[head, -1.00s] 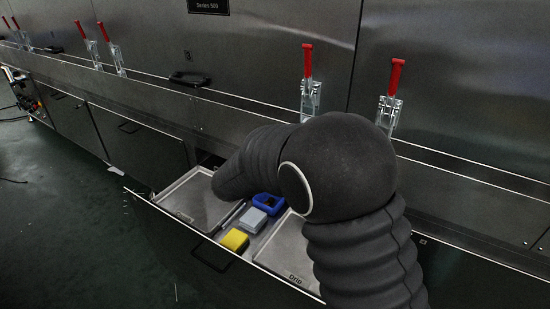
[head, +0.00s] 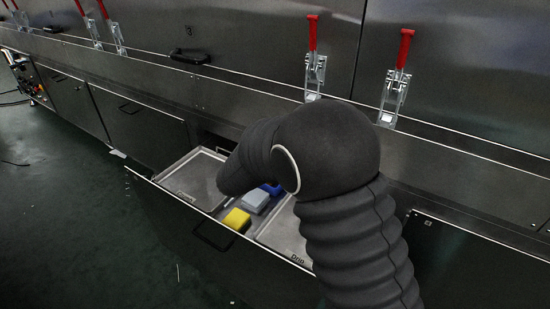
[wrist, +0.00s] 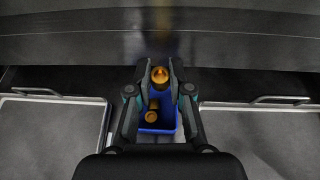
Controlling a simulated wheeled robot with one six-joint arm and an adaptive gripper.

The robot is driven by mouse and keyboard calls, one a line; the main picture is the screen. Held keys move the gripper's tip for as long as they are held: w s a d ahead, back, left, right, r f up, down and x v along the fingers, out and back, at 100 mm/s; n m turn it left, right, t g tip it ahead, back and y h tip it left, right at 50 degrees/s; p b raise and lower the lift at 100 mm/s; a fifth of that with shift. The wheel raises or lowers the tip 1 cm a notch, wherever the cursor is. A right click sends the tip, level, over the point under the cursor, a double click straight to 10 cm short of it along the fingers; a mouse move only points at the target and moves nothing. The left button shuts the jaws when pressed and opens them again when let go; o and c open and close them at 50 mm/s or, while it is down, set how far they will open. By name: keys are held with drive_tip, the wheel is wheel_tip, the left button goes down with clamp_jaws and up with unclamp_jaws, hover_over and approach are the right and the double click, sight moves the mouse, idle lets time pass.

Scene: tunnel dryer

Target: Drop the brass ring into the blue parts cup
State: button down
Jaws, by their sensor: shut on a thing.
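In the wrist view, my gripper (wrist: 160,76) is shut on the brass ring (wrist: 159,73), held between the fingertips. The blue parts cup (wrist: 174,130) is below and between my fingers. The ring appears over the cup's far edge; its exact height above the cup cannot be told. Some brass-coloured pieces (wrist: 152,112) show inside the cup. In the head view, the blue parts cup (head: 272,187) shows only in part behind my arm. My gripper and the ring are hidden there.
An open drawer holds a grey block-like item (head: 254,200), a yellow one (head: 237,219), a left metal tray (head: 190,178) and a right tray (head: 280,240). The steel dryer wall with red-handled clamps (head: 313,35) stands behind. The dark floor at left is mostly clear.

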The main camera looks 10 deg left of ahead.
drive_tip(key=c, duration=1)
unclamp_jaws()
drive_tip(key=v, duration=1.2)
drive_tip(key=shift+r, duration=0.1)
